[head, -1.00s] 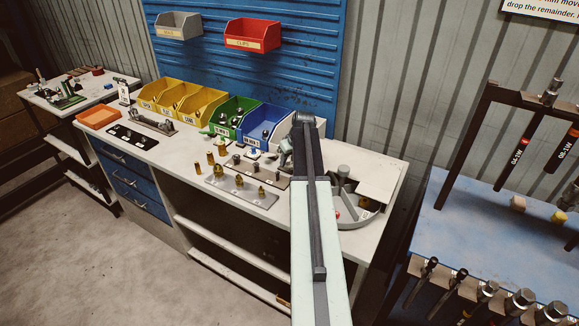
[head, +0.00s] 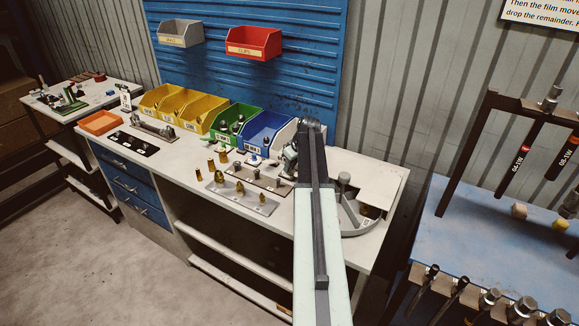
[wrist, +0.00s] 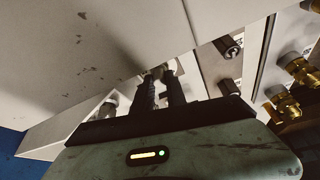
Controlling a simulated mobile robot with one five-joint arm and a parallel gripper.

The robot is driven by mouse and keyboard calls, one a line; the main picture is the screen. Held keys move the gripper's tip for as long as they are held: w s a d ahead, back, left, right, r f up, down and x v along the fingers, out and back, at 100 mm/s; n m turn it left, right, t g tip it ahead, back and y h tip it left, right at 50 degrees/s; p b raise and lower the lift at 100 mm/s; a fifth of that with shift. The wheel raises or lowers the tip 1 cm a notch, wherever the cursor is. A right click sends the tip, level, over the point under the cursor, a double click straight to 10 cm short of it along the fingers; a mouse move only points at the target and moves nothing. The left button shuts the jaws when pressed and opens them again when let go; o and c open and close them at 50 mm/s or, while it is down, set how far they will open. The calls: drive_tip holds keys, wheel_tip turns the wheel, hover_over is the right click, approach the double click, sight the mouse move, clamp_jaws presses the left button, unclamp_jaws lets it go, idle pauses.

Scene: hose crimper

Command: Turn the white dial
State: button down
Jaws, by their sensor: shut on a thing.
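My gripper (wrist: 160,92) shows in the wrist view with its two dark fingers close together. Their tips are shut on a small pale piece (wrist: 160,72), which I take to be the white dial; the fingers hide most of it. It is close beside a large pale box-like surface (wrist: 90,75). In the head view my arm covers the dial, and only part of my gripper (head: 289,160) shows left of the arm, low over the workbench (head: 190,160).
Brass fittings stand on a grey plate (head: 225,199) left of my arm. A blue bin (head: 268,132) and a green bin (head: 232,122) are behind. A grey curved tray (head: 358,222) lies right of the arm. A blue table (head: 470,225) with tools stands at the right.

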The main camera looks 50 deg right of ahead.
drive_tip(key=shift+d+n+y, duration=0.1)
drive_tip(key=shift+n+y, duration=0.5)
drive_tip(key=shift+n, duration=1)
drive_tip(key=c, duration=1.3)
unclamp_jaws()
drive_tip(key=shift+c, duration=0.2)
drive_tip(key=shift+r, duration=0.1)
drive_tip(key=p+v, duration=0.7)
drive_tip(key=shift+r, duration=0.25)
